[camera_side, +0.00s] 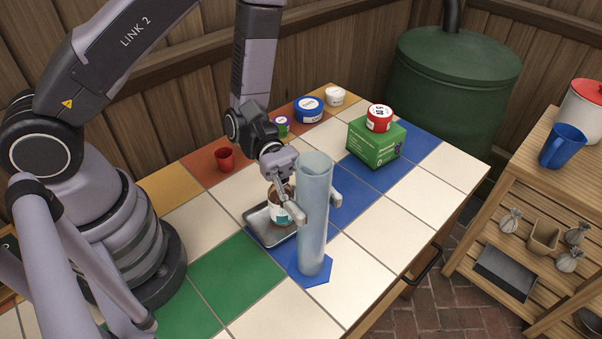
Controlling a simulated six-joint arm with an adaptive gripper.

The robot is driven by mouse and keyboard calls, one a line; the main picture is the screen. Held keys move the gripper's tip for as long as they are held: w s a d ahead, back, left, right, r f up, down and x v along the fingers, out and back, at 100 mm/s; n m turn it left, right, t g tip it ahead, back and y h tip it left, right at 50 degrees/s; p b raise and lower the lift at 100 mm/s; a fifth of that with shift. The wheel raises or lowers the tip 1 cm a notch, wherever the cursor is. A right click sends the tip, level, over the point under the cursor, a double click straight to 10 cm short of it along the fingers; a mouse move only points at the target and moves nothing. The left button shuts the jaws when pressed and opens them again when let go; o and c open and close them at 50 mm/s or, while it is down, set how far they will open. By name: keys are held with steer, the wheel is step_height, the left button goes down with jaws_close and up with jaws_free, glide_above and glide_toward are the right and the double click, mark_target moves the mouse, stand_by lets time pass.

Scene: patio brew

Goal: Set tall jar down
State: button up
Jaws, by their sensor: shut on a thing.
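The tall jar (314,230) is a pale blue, translucent upright cylinder near the middle of the side view. My gripper (314,204) is shut on it, with one finger on each side at about mid-height. The jar's base appears over a blue hexagonal mat (322,280) on the tiled table (372,251). I cannot tell whether the base touches the mat.
A red cup (225,160), a blue-lidded tin (309,109) and a green box (376,148) bearing a red tin (379,118) stand farther back. White tiles at right are clear.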

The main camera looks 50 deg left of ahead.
steer(key=w+a+n+t+y, duration=0.1)
steer(key=w+a+n+t, duration=0.2)
steer(key=w, duration=0.5)
steer(key=w+a+n+t, duration=0.1)
steer(key=w+n+t, duration=0.1)
steer(key=w+t, duration=0.5)
steer(key=w+a+n+t+y, duration=0.1)
steer(key=w+a+n+t, duration=0.15)
steer(key=w, duration=0.75)
step_height(320, 180, down, 9)
steer(key=shift+w+d+n, duration=0.2)
steer(key=shift+w+n, duration=0.1)
steer(key=shift+n, duration=0.05)
steer(key=shift+f, duration=0.2)
steer(key=o, duration=1.2)
